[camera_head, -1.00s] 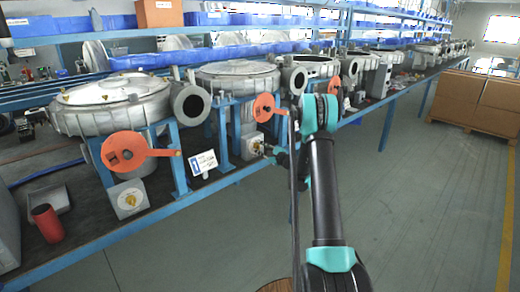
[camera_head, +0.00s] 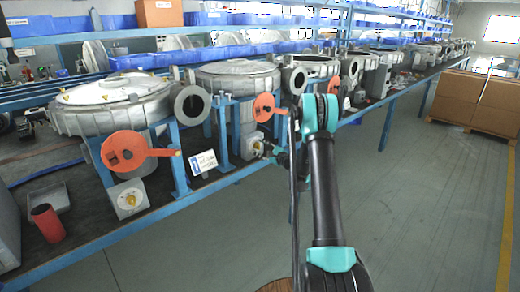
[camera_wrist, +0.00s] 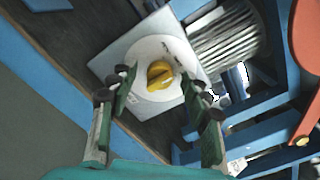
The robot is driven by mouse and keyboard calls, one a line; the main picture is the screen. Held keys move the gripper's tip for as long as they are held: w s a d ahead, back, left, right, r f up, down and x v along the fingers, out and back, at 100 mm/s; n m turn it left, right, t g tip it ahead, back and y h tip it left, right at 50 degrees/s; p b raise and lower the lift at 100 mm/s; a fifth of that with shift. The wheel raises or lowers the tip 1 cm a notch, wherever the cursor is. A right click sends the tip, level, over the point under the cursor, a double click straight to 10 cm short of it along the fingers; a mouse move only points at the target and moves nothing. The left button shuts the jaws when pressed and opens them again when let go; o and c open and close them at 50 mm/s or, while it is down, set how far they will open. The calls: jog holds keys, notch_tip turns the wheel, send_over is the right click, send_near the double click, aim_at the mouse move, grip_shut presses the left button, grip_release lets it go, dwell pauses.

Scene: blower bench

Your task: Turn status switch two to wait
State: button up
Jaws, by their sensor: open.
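A status switch shows in the wrist view as a yellow knob (camera_wrist: 159,75) on a round white dial (camera_wrist: 150,50), set on a square pale plate (camera_wrist: 103,64). My gripper (camera_wrist: 157,88) is open, with one finger on each side of the knob and gaps visible. I cannot tell how deep the fingertips reach. The knob's ridge lies slanted; no position labels are readable. In the head view, the switch box (camera_head: 251,146) sits under the second blower (camera_head: 237,77), with my gripper (camera_head: 268,150) just right of it. Another switch box (camera_head: 129,199) with a yellow knob is nearer, at left.
Orange-red levers (camera_head: 126,151) (camera_head: 265,107) stick out above the switches; one shows at the right edge of the wrist view (camera_wrist: 307,50). Blue stands (camera_wrist: 262,107) are close by. A small sign (camera_head: 203,162) and a red cup (camera_head: 47,223) are on the bench.

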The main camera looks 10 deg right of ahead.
jog(key=v, duration=1.1)
jog(key=shift+s+d, duration=0.2)
jog(key=shift+s, duration=0.15)
jog(key=s+a+r+n+g+h, duration=0.25)
jog(key=s+a+n, duration=0.25)
jog(key=s, duration=0.5)
jog(key=s+a+r+n+g+h, duration=0.1)
jog(key=s+a+r+n+g, duration=0.1)
jog(key=s+a+n+g, duration=0.5)
jog(key=s+d+f+n+h, duration=0.1)
jog(key=s+d+n+h, duration=0.1)
jog(key=s, duration=0.7)
jog(key=s+d+f+n+h, duration=0.2)
jog(key=s+d+n, duration=0.1)
jog(key=s, duration=0.7)
jog(key=s+d+f+n+h, duration=0.2)
jog(key=s+d+h, duration=0.1)
jog(key=s, duration=0.7)
jog(key=shift+d+f+n+g, duration=0.2)
jog(key=shift+d+n+g, duration=0.25)
jog(key=shift+d, duration=0.15)
